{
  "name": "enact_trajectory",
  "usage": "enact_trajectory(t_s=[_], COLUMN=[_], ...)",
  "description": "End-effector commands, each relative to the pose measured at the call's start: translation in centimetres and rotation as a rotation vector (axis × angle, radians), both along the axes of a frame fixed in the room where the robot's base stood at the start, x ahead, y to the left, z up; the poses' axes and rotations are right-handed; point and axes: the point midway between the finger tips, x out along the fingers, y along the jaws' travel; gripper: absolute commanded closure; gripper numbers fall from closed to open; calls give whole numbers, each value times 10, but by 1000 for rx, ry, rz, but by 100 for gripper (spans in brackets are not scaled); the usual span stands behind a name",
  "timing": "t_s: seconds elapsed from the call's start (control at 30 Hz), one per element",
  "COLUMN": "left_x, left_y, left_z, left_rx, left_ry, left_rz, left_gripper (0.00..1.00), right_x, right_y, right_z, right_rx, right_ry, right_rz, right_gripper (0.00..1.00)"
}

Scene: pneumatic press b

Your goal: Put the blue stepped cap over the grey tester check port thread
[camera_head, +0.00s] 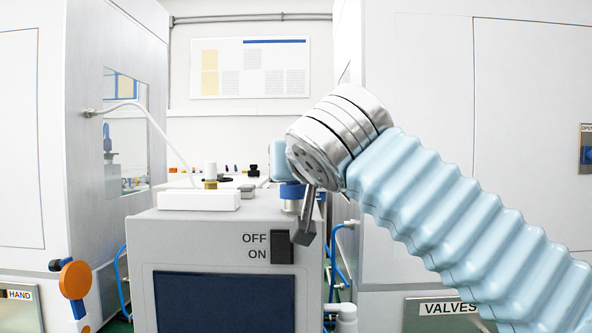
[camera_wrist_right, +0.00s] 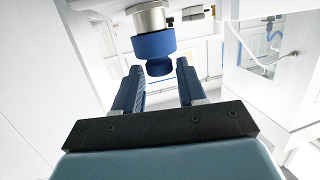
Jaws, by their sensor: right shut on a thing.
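The blue stepped cap (camera_head: 291,190) is at the right end of the grey tester's top, below my right gripper (camera_head: 288,180). In the right wrist view the cap (camera_wrist_right: 155,44) has a wide part and a narrower step. The narrower step is between the fingertips of my right gripper (camera_wrist_right: 160,67), which is shut on it. The wide part meets a grey metal cylinder, the check port (camera_wrist_right: 151,17). In the head view the port (camera_head: 291,206) shows just below the cap. Its thread is hidden, so how far the cap covers it cannot be told. My left gripper is out of view.
The grey tester (camera_head: 140,235) has a dark screen and an OFF/ON switch (camera_head: 280,247). A white block (camera_head: 198,201) with a brass fitting (camera_head: 210,176) stands on it, left of the cap. An orange knob (camera_head: 75,280) is at lower left. Blue hoses run beside the tester.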

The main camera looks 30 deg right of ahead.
Motion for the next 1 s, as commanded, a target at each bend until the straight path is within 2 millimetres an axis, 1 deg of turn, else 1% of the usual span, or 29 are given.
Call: enact_trajectory(t_s=[0.93,0.97,1.0], left_x=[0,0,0], left_y=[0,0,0], left_z=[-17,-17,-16], left_rx=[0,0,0], left_ry=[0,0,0], left_rz=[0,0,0], left_gripper=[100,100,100], right_x=[0,0,0], right_y=[0,0,0], right_z=[-19,-18,-18], right_rx=[0,0,0], right_ry=[0,0,0], right_rz=[0,0,0], right_gripper=[88,58,52])
